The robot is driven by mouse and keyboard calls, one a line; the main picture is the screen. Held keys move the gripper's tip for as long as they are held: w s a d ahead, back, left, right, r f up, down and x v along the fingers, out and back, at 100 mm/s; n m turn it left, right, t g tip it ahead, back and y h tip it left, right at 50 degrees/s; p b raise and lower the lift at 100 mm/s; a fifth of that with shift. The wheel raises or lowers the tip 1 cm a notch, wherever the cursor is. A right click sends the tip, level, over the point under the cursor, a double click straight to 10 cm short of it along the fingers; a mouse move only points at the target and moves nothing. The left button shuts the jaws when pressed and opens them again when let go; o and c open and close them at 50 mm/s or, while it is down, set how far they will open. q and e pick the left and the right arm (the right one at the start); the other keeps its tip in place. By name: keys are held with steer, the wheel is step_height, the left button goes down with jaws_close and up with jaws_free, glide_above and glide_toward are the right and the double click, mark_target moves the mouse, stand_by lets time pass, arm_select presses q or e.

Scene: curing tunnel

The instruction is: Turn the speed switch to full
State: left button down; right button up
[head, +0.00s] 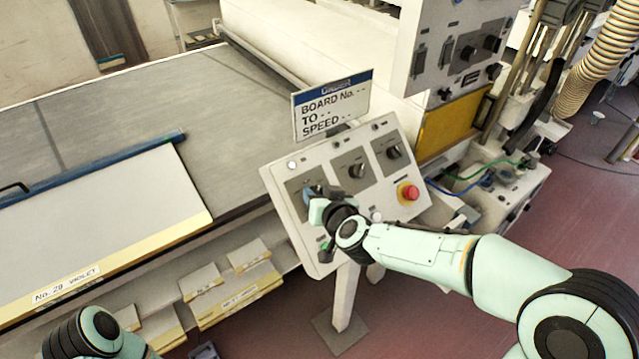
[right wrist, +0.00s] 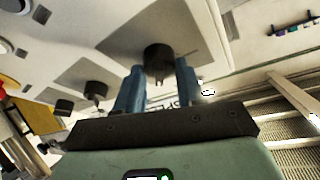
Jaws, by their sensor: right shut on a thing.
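The speed switch (right wrist: 157,60) is a dark round knob on a grey plate, with part of a "SPEE…" label showing beside it in the right wrist view. My right gripper (right wrist: 158,85) has its two blue fingers on either side of the knob, shut on it. In the head view my right gripper (head: 312,192) is at the leftmost switch of the sloping control panel (head: 338,238) and hides most of that knob. Its dial marks and pointer setting cannot be read.
Two more black knobs, a middle one (head: 357,171) and a right one (head: 393,152), sit on the panel. A red button (head: 408,191) is below them, near my right forearm. A sign (head: 333,105) stands above the panel. A board (head: 100,225) lies at left.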

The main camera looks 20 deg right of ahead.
steer(key=m, duration=0.1)
steer(key=m+h+p, duration=0.1)
steer(key=shift+w+r+m, duration=0.15)
steer(key=shift+r+m, duration=0.1)
steer(key=shift+m, duration=0.15)
arm_select(q)
steer(key=shift+t, duration=0.3)
steer(key=shift+w+r, duration=1.5)
steer(key=shift+w, duration=0.2)
arm_select(e)
steer(key=shift+f+m+g+h, duration=0.1)
steer(key=shift+m+g+h, duration=0.4)
steer(key=shift+m, duration=0.7)
steer(key=o, duration=1)
steer(key=v, duration=1.3)
steer(key=shift+s+a, duration=0.1)
steer(key=shift+s, duration=0.1)
